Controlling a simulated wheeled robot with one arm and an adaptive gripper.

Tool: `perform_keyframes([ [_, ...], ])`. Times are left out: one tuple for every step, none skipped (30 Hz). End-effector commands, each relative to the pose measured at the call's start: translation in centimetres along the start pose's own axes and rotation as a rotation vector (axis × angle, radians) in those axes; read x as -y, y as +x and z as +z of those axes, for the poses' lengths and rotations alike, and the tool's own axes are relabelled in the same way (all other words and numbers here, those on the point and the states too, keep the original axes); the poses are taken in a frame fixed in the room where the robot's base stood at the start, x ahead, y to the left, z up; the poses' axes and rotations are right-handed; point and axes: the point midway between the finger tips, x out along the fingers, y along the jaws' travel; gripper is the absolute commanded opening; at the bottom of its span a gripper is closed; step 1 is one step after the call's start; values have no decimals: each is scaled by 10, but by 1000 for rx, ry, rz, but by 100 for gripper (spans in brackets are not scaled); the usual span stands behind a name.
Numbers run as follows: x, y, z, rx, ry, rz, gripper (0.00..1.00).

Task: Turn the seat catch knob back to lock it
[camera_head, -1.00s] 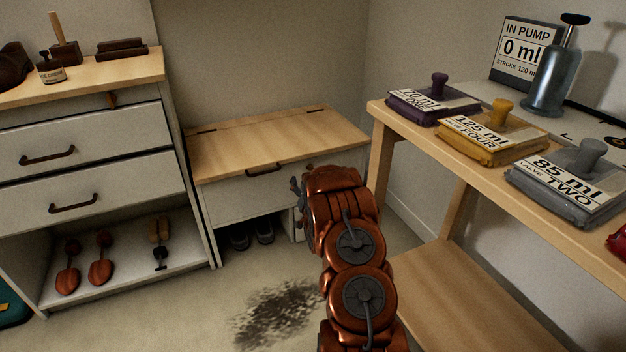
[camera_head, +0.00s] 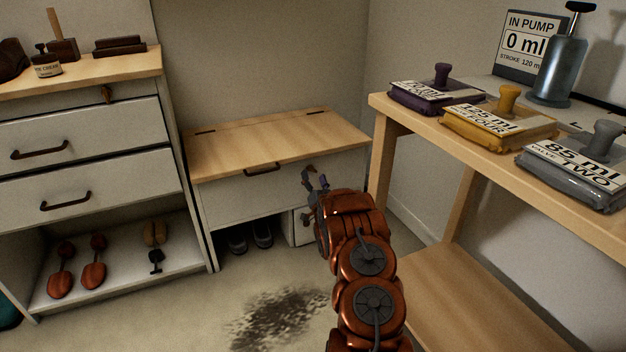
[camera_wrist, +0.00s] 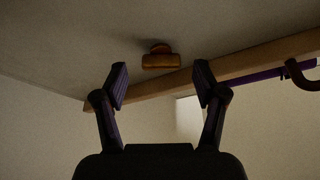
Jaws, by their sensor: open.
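The seat is a low white bench with a hinged wooden lid (camera_head: 280,140), which is down. A small orange-brown knob (camera_wrist: 161,58) shows in the wrist view on a pale panel, beyond and between my fingers, apart from them. Its bar lies across the picture. I take it for the seat catch knob; I cannot make it out in the head view, where my gripper may hide it. My gripper (camera_head: 316,181) is open and empty in front of the bench's right front. Its two spread fingers also show in the wrist view (camera_wrist: 160,86).
A dark handle (camera_head: 262,169) sits at the lid's front edge. A wooden table (camera_head: 385,110) with weighted pouches and a pump (camera_head: 558,70) stands close on the right. A drawer cabinet (camera_head: 80,130) stands left. Shoes (camera_head: 250,238) lie under the bench. The floor in front is clear.

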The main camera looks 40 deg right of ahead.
Motion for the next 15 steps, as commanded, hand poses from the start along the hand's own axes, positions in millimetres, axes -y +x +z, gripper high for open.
perform_keyframes([
  [0, 5, 0, -4, -1, -3, 71],
  [0, 7, 0, -4, -1, -4, 71],
  [1, 9, 0, -4, -1, -4, 71],
  [1, 11, 0, -4, 0, -4, 71],
  [1, 12, 0, -3, 0, -3, 71],
  [1, 13, 0, -1, 0, -2, 71],
  [1, 14, 0, -1, 0, -2, 71],
  [1, 14, 0, 0, 0, -1, 71],
  [1, 15, 0, 0, 0, -1, 71],
  [1, 15, 0, 0, 0, -1, 71],
  [1, 15, 0, 0, 0, -1, 71],
  [1, 15, 0, 1, 0, -1, 71],
  [1, 15, 0, 0, 0, -1, 71],
  [1, 15, 0, 0, 0, -1, 71],
  [1, 15, 0, 0, 0, -1, 71],
])
